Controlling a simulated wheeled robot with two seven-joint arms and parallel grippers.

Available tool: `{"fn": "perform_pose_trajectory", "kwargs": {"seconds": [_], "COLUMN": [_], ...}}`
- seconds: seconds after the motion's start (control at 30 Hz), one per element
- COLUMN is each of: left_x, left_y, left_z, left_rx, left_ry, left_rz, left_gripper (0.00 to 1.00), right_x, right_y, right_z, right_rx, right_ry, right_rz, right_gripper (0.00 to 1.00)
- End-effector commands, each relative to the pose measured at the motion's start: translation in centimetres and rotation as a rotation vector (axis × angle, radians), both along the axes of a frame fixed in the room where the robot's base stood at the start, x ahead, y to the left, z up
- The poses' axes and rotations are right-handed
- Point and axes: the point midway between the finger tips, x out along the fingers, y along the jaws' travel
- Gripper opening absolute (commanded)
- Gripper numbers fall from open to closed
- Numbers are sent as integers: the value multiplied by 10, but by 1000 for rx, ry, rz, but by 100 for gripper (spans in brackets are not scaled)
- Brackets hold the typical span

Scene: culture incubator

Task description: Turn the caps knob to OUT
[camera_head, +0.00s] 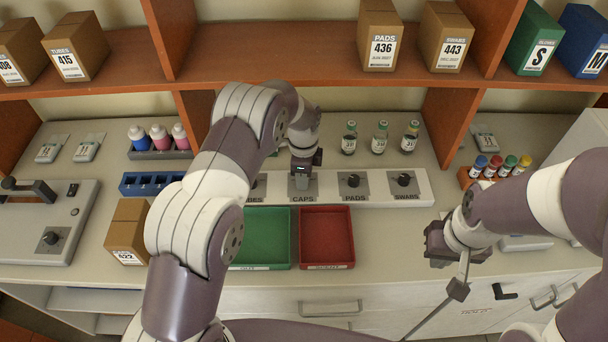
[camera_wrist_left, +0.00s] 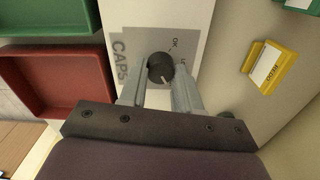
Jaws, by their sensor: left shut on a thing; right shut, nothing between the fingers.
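The black caps knob (camera_wrist_left: 160,68) sits on a grey plate lettered CAPS, on the white knob panel (camera_head: 330,194). In the left wrist view its light pointer mark aims toward the bottom of the picture. An OK label shows above right of the knob; another label is partly hidden by a finger. My left gripper (camera_head: 303,180) is over the CAPS plate in the head view and hides the knob there. In the left wrist view my left gripper (camera_wrist_left: 160,84) is shut on the knob, one finger on each side. My right gripper (camera_head: 440,245) is shut and empty at the counter's front right.
The pads knob (camera_head: 353,181) and swabs knob (camera_head: 403,180) stand to the right on the panel. A green tray (camera_head: 290,240) and red tray (camera_head: 352,240) lie in front. Several vials (camera_head: 381,138) stand behind. A yellow holder (camera_wrist_left: 265,67) shows in the wrist view.

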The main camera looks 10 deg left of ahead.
Motion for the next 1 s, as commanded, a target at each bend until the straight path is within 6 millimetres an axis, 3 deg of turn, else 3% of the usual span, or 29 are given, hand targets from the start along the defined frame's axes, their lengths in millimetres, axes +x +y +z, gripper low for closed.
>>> {"fn": "perform_pose_trajectory", "kwargs": {"seconds": [0.23,0.27,0.33,0.7,0.97,1.0], "left_x": [1,1,1,1,2,1], "left_y": [2,1,1,0,1,2], "left_z": [2,2,2,8,73,89], "left_rx": [2,2,1,0,-1,-1], "left_ry": [-4,-4,-4,-4,-8,-7], "left_rz": [1,1,1,1,2,2], "left_gripper": [2,36,58,58,58,58], "right_x": [0,0,0,0,0,0], "right_y": [0,0,0,0,0,0], "right_z": [0,0,0,-3,-18,-10], "right_rx": [0,0,0,0,0,0], "right_ry": [0,0,0,0,0,1], "right_rz": [0,0,0,0,0,0], "right_gripper": [0,0,0,0,0,0]}}
